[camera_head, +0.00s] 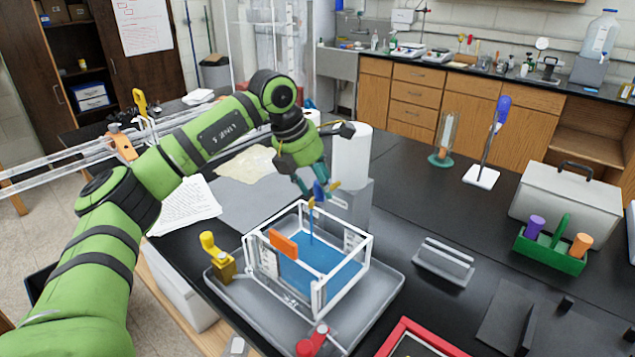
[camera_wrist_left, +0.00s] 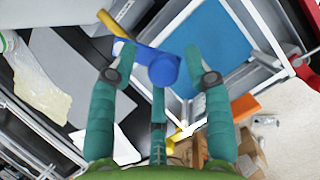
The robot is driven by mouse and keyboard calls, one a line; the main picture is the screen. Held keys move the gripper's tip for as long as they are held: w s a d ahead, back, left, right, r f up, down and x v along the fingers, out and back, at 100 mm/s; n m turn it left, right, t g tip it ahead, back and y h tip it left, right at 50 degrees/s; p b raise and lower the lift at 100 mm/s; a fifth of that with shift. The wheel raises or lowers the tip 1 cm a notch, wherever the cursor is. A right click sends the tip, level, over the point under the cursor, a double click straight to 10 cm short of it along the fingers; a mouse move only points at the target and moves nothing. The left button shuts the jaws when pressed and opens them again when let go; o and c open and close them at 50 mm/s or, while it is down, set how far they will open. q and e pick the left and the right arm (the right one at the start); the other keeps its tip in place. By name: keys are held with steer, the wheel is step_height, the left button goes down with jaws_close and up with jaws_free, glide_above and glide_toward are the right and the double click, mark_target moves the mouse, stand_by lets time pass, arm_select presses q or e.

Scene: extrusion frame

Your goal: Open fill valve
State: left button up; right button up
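A blue valve-like handle (camera_head: 319,190) stands at the top of a thin blue post, at the back of the white frame (camera_head: 366,252). In the left wrist view the blue handle (camera_wrist_left: 163,69) has a round knob and a flat lever pointing left. My left gripper (camera_head: 318,184) is just above it. In the wrist view the green fingers of my left gripper (camera_wrist_left: 160,78) are spread apart, with the blue knob between them and visible gaps. A yellow valve (camera_head: 218,258) and a red valve (camera_head: 313,341) stand at the tray's edges. No label shows which is the fill valve. My right gripper is out of view.
The frame stands in a grey tray (camera_head: 384,312) with an orange block (camera_head: 283,243) on its side. A white paper roll (camera_head: 350,155) stands close behind my gripper. A grey holder (camera_head: 443,262) and a green caddy (camera_head: 548,250) are to the right.

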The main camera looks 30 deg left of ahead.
arm_select(q)
steer(key=v, duration=1.2)
steer(key=c, duration=0.9)
steer(key=shift+w+r+m+p, duration=0.1)
steer(key=shift+w+m+p, duration=0.15)
steer(key=shift+m+p, duration=0.55)
jaws_close()
step_height(320, 180, down, 9)
steer(key=w+m+g+y+p, duration=0.2)
steer(key=m+p, duration=0.5)
steer(key=m, duration=1.7)
steer(key=shift+w+a+m+y, duration=0.2)
steer(key=shift+a+m+y, duration=0.1)
steer(key=shift+a+y, duration=0.15)
